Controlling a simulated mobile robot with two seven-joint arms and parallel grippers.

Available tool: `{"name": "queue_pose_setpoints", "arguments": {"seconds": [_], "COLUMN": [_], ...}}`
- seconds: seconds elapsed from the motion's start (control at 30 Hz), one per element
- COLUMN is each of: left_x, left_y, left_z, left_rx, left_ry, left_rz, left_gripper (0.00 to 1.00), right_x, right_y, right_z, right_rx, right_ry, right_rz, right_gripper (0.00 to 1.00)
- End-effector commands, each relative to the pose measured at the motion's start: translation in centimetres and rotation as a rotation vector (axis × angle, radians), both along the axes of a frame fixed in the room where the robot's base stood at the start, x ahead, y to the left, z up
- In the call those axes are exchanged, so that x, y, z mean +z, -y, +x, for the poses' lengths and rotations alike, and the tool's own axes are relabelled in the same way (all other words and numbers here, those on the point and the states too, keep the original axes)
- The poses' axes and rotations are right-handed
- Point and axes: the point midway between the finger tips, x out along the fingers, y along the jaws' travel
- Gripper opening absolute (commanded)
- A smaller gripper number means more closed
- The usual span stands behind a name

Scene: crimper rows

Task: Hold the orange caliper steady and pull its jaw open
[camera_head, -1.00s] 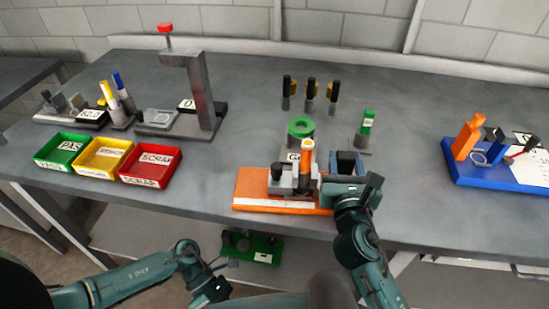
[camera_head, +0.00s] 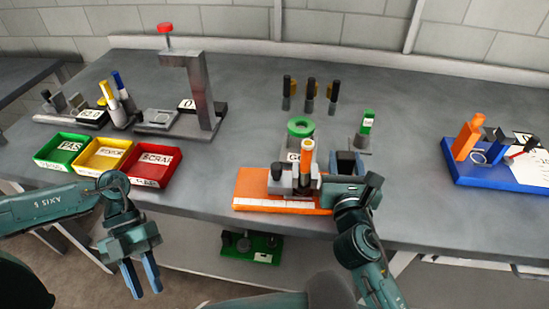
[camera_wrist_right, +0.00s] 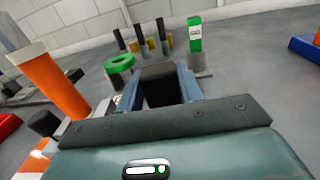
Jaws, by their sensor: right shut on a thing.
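The orange caliper (camera_head: 250,187) lies near the table's front edge, with a white scale strip along its front. Grey jaw blocks, a black knob and an upright orange handle (camera_head: 307,157) stand on it; the handle also shows at left in the right wrist view (camera_wrist_right: 50,82). My right gripper (camera_head: 347,163) is at the caliper's right end, shut on a dark block (camera_wrist_right: 161,88) that shows between its blue fingers in the right wrist view. My left gripper (camera_head: 145,284) is open and empty, fingers down, in front of the table and left of the caliper.
Green, yellow (camera_head: 103,155) and red (camera_head: 151,164) trays sit at left, before a grey stand with a red knob (camera_head: 165,28). A green ring (camera_head: 300,127) and green-topped post (camera_head: 367,123) stand behind the caliper. A blue fixture (camera_head: 495,175) is at right.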

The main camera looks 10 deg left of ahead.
Motion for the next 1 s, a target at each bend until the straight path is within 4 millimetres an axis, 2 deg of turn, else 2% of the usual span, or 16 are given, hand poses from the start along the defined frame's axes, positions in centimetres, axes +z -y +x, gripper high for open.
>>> {"name": "queue_pose_setpoints", "arguments": {"seconds": [0.03, 0.17, 0.23, 0.3, 0.37, 0.57, 0.67, 0.87, 1.0], "left_x": [1.5, 5.2, 7.5, 9.1, 9.6, 10.5, 11.4, 14.3, 17.1], "left_y": [0.1, 0.9, 1.5, 2.4, 3.0, 5.0, 6.4, 9.8, 12.4], "left_z": [0.6, 2.2, 3.7, 5.7, 7.0, 11.3, 14.0, 19.4, 22.6], "left_rx": [0.059, 0.187, 0.225, 0.179, 0.108, -0.199, -0.405, -0.886, -1.248], "left_ry": [-0.016, -0.051, -0.036, 0.048, 0.129, 0.420, 0.587, 0.895, 1.055], "left_rz": [-0.017, -0.082, -0.147, -0.242, -0.304, -0.481, -0.576, -0.752, -0.857], "left_gripper": [0.32, 0.32, 0.32, 0.32, 0.32, 0.32, 0.32, 0.32, 0.32], "right_x": [0.0, 0.0, 0.0, 0.0, 0.0, 0.0, 0.0, 0.0, 0.0], "right_y": [0.0, 0.0, 0.0, 0.0, 0.0, 0.0, 0.0, 0.0, 0.0], "right_z": [0.0, 0.0, 0.0, 0.0, 0.0, 0.0, 0.0, 0.0, 0.0], "right_rx": [-0.001, -0.001, -0.001, -0.001, -0.001, -0.001, 0.000, 0.000, 0.000], "right_ry": [-0.001, -0.001, -0.001, -0.001, 0.000, 0.000, 0.000, 0.000, 0.000], "right_rz": [0.000, 0.000, 0.000, 0.000, 0.000, 0.000, 0.000, 0.000, 0.000], "right_gripper": [0.09, 0.09, 0.09, 0.09, 0.09, 0.09, 0.09, 0.09, 0.09]}}
